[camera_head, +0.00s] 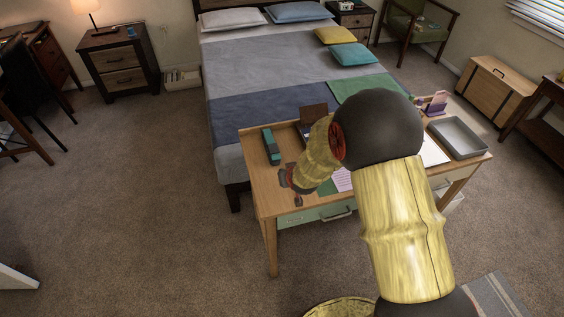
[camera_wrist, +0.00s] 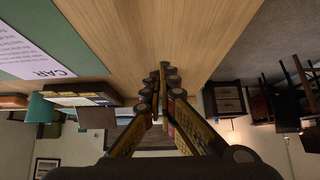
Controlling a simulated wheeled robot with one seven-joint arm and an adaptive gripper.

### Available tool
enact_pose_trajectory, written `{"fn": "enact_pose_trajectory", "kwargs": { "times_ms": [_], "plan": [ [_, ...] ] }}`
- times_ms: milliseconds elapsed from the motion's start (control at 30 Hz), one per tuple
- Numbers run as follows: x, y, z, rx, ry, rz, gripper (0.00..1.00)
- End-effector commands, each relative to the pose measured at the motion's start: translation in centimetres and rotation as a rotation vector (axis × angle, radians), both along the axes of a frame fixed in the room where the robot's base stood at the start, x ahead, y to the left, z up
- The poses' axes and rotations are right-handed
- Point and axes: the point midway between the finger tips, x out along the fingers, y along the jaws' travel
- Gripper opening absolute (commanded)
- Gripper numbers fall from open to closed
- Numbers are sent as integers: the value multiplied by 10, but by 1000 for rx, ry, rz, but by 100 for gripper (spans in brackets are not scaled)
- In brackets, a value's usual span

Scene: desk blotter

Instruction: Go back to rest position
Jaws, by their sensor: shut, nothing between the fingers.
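My gripper (camera_wrist: 165,90) shows in the wrist view with its fingertips together and nothing between them. In the head view my gripper (camera_head: 289,184) hangs over the left part of the desk (camera_head: 259,194), partly hidden behind my own arm. The wrist view looks along the bare wooden desk top (camera_wrist: 160,35) and appears upside down. Whether the fingertips touch the desk top cannot be told.
A teal and black item (camera_head: 271,146) lies at the desk's left back, beside an open brown box (camera_head: 313,118). A grey tray (camera_head: 458,138) is at the right. A white printed sheet (camera_head: 342,179) lies near my gripper. The bed (camera_head: 250,70) stands behind; carpet (camera_head: 130,190) is clear at left.

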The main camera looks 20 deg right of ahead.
Motion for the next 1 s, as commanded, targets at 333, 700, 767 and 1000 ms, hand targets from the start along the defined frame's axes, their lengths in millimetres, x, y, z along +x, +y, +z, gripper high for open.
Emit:
{"fn": "enact_pose_trajectory", "kwargs": {
  "times_ms": [333, 700, 767, 1000],
  "plan": [
    [-12, 0, -4, 0, 0, 0, 0],
    [-44, 0, 116, -7, 46, -5, 0],
    [-62, 0, 145, -7, 66, -7, 0],
    [-159, 2, 243, -6, 136, -10, 0]
  ]
}}
